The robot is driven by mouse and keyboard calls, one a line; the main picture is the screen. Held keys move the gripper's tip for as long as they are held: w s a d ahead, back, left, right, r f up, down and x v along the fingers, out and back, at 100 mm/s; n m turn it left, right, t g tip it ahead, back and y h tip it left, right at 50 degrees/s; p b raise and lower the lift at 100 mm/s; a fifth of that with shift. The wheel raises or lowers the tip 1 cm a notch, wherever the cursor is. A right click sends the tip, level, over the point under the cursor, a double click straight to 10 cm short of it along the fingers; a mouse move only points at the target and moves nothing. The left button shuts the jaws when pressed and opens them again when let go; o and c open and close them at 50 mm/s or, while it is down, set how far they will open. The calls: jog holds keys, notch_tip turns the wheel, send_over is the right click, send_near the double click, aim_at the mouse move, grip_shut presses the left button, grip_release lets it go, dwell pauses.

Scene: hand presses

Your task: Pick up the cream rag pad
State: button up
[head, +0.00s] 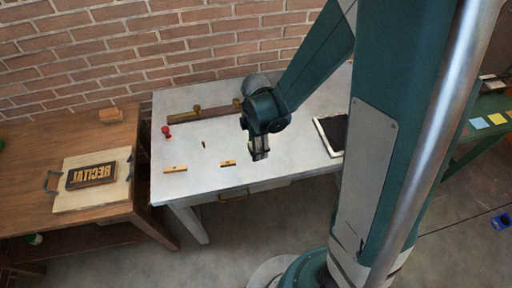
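I cannot single out the cream rag pad with certainty. A small pale item (491,85) at the far right edge could be it, but it is too small to tell. My gripper (260,155) points down over the front middle of the pale table (217,131), right of a small orange-brown strip (227,163). Its fingers are too small to show whether they are open or shut, and I make out no held thing.
A dark pad with a pale border (333,134) lies on the table's right. A long brown bar (200,112) lies at the back, near a red-knobbed item (166,131). A wooden bench (65,143) at left bears a RECITAL block (92,175). A green bench (490,103) stands right.

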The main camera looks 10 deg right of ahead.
jog(key=c, duration=1)
jog(key=shift+r, duration=0.1)
jog(key=shift+r+p, duration=0.75)
jog(key=shift+r, duration=4.15)
